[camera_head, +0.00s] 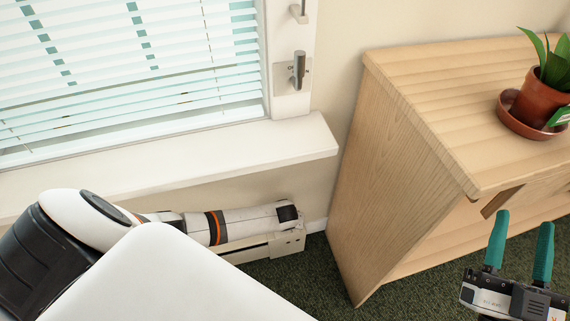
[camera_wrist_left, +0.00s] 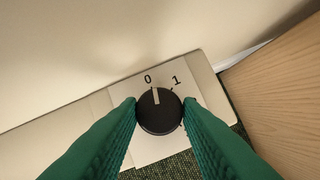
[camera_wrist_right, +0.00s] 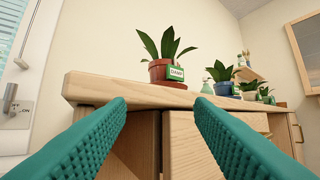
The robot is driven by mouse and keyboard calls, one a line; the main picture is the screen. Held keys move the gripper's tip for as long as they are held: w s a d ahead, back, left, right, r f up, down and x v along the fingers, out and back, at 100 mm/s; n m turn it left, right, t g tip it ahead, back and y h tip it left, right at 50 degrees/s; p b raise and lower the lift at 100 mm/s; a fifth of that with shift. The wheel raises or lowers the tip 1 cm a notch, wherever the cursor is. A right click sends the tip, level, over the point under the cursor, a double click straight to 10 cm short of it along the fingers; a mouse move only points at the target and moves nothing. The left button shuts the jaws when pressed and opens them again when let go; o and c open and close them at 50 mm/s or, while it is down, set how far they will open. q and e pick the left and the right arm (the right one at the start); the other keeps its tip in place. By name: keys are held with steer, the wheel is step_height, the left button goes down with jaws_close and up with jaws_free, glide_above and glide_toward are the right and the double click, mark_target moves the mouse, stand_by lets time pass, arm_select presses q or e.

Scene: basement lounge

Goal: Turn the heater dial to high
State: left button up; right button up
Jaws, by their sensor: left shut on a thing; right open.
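The heater (camera_head: 287,245) is a low cream unit along the wall under the window sill; its end panel also shows in the left wrist view (camera_wrist_left: 208,84). Its black round dial (camera_wrist_left: 159,113) has a pale pointer mark aimed at the gap between "0" and "1", nearer "0". Markings beyond "1" are mostly hidden by a finger. My left gripper (camera_wrist_left: 160,108) is shut on the dial, one green finger on each side. In the head view my left arm hides the dial and fingers. My right gripper (camera_head: 523,220) is open and empty, in front of the wooden cabinet.
The wooden cabinet (camera_head: 385,160) stands just right of the heater, with a potted plant (camera_head: 541,102) on top. The white window sill (camera_head: 200,155) juts out above the heater. More potted plants (camera_wrist_right: 222,88) stand on the cabinet in the right wrist view. Dark green carpet lies below.

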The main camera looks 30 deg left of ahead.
arm_select(q)
steer(key=shift+s+a+m+h+p, duration=0.1)
steer(key=shift+m+h+p, duration=0.2)
steer(key=shift+m+p, duration=0.8)
steer(key=m, duration=0.1)
steer(key=m+h+p, duration=0.1)
steer(key=shift+a+m+t, duration=0.2)
steer(key=shift+m+t, duration=0.2)
steer(key=shift+m+h, duration=0.3)
steer(key=shift+m, duration=0.7)
arm_select(e)
step_height(320, 180, down, 13)
steer(key=s+d+g+h, duration=0.1)
steer(key=d+g+h, duration=0.1)
steer(key=g, duration=0.7)
steer(key=shift+d+m+g+h, duration=0.2)
steer(key=shift+m+g+h, duration=0.1)
steer(key=shift+h, duration=0.3)
arm_select(q)
steer(key=shift+h, duration=0.3)
arm_select(e)
steer(key=shift+f, duration=0.1)
arm_select(q)
steer(key=o, duration=1)
steer(key=shift+c, duration=0.2)
